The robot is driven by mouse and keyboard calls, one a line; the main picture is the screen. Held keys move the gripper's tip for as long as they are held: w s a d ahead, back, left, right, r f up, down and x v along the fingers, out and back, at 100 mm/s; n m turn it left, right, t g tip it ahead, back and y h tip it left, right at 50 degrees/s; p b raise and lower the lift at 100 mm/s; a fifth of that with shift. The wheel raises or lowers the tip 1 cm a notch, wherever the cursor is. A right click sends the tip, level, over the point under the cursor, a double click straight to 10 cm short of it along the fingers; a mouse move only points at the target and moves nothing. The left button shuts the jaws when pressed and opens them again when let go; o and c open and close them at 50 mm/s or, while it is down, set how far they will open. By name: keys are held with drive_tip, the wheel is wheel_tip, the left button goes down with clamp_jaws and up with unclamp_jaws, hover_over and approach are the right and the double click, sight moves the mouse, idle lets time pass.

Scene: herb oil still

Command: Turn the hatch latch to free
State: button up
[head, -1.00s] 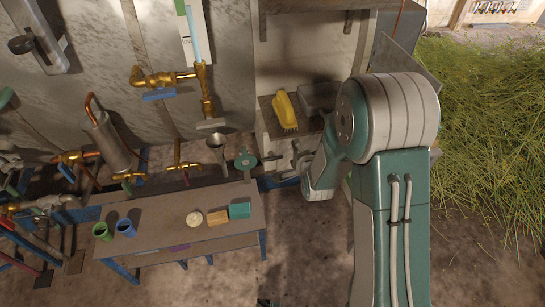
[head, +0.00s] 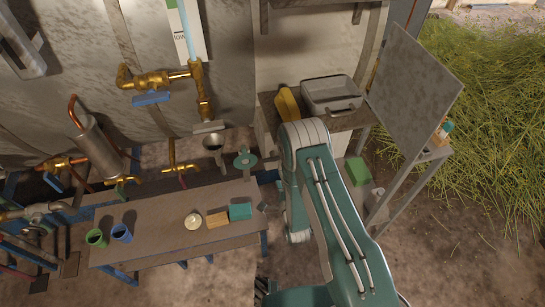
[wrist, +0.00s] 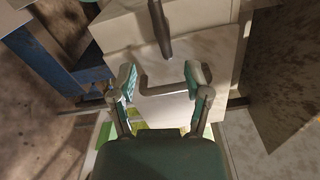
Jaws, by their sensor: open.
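In the wrist view, a dark grey lever (wrist: 160,30), which looks like the hatch latch, lies on a pale panel (wrist: 215,55) and points down toward my gripper. Below it is a U-shaped metal bar handle (wrist: 170,90). My gripper (wrist: 162,78) is open, with one finger on each side of the bar handle. The lever's end is just above the gap between the fingertips. I cannot tell whether either finger touches the handle. In the head view my arm hides the latch and most of my gripper.
In the head view, a low bench (head: 150,230) holds a green cup (head: 96,238), a blue cup (head: 122,233) and small blocks. A shelf with a grey tub (head: 332,95) and a yellow brush (head: 288,103) stands behind my arm. A tilted grey panel (head: 415,90) is at right.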

sight(274, 160)
drive_tip(key=x, duration=0.9)
drive_tip(key=shift+w, duration=0.1)
clamp_jaws()
